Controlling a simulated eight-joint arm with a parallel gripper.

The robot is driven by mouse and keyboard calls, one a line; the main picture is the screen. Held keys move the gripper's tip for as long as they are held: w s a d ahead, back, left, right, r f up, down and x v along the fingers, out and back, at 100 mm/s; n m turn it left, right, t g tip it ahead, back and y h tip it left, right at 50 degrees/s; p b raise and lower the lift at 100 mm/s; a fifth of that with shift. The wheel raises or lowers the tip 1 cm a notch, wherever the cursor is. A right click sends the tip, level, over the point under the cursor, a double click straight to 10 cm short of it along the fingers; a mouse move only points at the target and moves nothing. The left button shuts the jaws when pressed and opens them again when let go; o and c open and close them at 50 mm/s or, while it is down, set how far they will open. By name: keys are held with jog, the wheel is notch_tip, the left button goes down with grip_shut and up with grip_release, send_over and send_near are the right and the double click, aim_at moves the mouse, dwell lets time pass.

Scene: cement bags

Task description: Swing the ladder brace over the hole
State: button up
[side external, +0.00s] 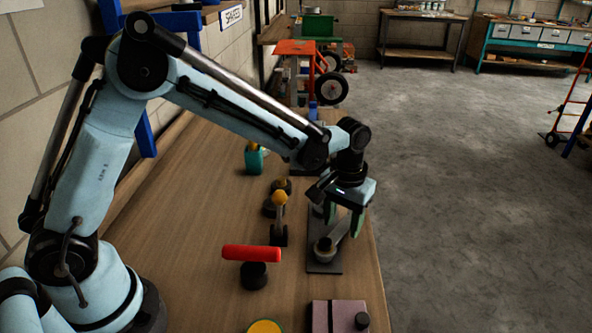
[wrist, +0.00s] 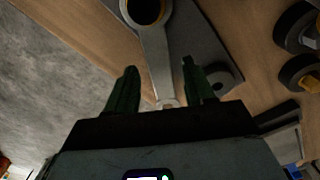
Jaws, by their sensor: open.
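The ladder brace is a grey metal bar (side external: 343,232) pivoted on a round post at the near end of a dark base plate (side external: 323,266). In the wrist view the bar (wrist: 158,62) runs from its ring-shaped pivot to its narrow tip between my fingers. A dark round hole (wrist: 222,83) shows in the plate, beside the right finger; the bar's tip lies left of it, not over it. My gripper (side external: 344,217) is open above the plate, and its green fingers (wrist: 160,88) straddle the bar's tip end. I cannot tell whether they touch it.
Left of the plate stand a yellow-knobbed lever (side external: 280,215), a red-handled piece (side external: 251,254) and a teal block (side external: 254,160). A mauve box (side external: 338,315) sits nearer the camera. The wooden bench (side external: 200,240) ends just right of the plate, with open floor beyond.

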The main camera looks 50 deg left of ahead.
grip_shut()
jog(key=shift+a, duration=0.1)
dwell(0.3)
jog(key=n, duration=0.1)
jog(key=a+n, duration=0.1)
jog(key=n, duration=0.1)
jog(key=shift+s+a, duration=0.3)
jog(key=shift+s, duration=0.05)
jog(key=shift+s+a+n, duration=0.3)
jog(key=shift+a+n, duration=0.1)
jog(key=shift+n, duration=0.55)
jog(key=shift+s+a+n, duration=0.25)
jog(key=shift+a+n, duration=0.1)
jog(key=shift+n, duration=0.6)
grip_release()
notch_tip(320, 180, up, 12)
